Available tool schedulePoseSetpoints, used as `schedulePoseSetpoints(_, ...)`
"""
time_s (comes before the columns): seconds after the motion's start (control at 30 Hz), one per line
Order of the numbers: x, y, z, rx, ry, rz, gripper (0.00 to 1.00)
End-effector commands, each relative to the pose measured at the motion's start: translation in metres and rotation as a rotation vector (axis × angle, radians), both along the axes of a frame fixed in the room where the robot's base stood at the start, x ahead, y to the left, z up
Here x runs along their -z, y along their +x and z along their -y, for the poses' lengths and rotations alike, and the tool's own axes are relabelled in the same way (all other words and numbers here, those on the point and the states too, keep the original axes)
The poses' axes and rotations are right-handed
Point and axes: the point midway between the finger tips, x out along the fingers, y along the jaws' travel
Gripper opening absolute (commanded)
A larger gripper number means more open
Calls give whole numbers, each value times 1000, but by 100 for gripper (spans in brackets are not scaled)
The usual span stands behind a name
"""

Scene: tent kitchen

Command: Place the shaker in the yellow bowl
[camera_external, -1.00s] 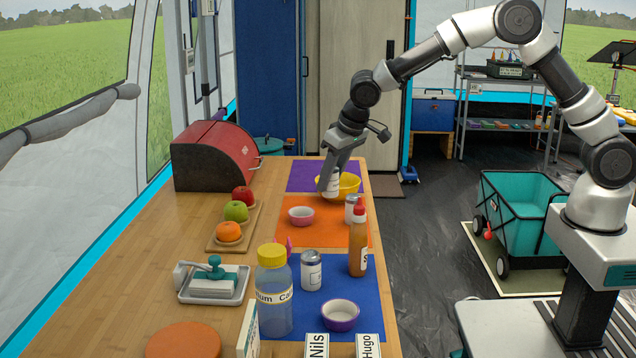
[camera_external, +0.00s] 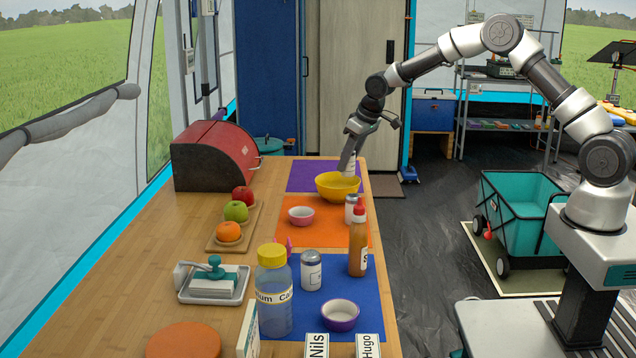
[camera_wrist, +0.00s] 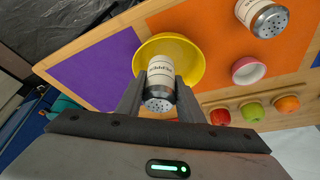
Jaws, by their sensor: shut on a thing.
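The shaker (camera_wrist: 160,82) has a white labelled body and a silver perforated cap. My gripper (camera_external: 348,168) is shut on it, with one finger on each side in the wrist view. The yellow bowl (camera_external: 338,187) sits on the table between the purple and orange mats. In the wrist view the shaker overlaps the yellow bowl (camera_wrist: 193,60). In the outside view the shaker shows just above and behind the bowl's far rim, partly hidden by my gripper. I cannot tell whether it touches the bowl.
A pink bowl (camera_external: 301,216) and another shaker (camera_external: 351,208) stand on the orange mat (camera_external: 330,236). A sauce bottle (camera_external: 358,242) stands nearer. Several fruits (camera_external: 236,211) lie on a wooden tray at left. The purple mat (camera_external: 310,175) is clear at its left.

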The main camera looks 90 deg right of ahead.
Motion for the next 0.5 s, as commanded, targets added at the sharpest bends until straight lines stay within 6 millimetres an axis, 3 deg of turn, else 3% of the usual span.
schedulePoseSetpoints(0.3,45,0,0,0,0,0,6)
schedulePoseSetpoints(0.5,47,0,0,0,-2,1,6)
